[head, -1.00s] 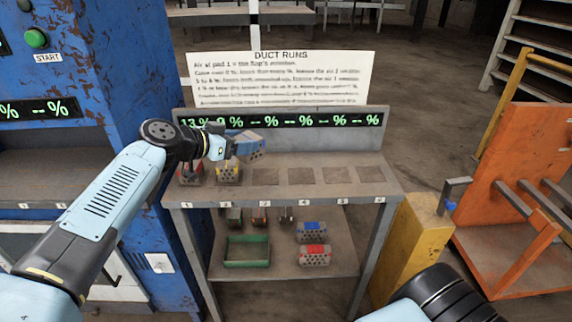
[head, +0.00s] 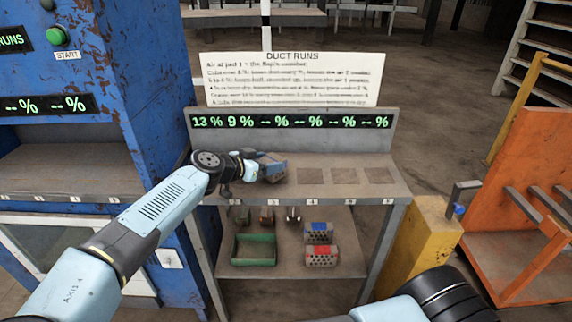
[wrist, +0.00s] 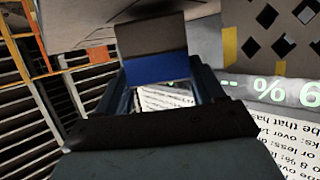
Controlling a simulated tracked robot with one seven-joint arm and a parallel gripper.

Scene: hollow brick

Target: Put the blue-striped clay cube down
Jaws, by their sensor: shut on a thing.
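My gripper (head: 258,168) is shut on the blue-striped clay cube (head: 274,167), a grey-brown block with a blue band. In the head view it is low over the third pad from the left on the bench's top, covering that pad. I cannot tell whether it touches the pad. In the wrist view the cube (wrist: 152,38) sits between the fingers, its blue stripe facing the camera. A perforated block with yellow marks (wrist: 272,35) shows at the top right there. My arm hides the first two pads in the head view.
The grey bench (head: 400,187) has three bare pads to the right. Its display (head: 290,121) reads 13 %, 9 %, then dashes. The lower shelf holds a green tray (head: 236,250), a blue-marked block (head: 318,239) and a red-marked block (head: 321,260). A yellow post (head: 418,245) stands right.

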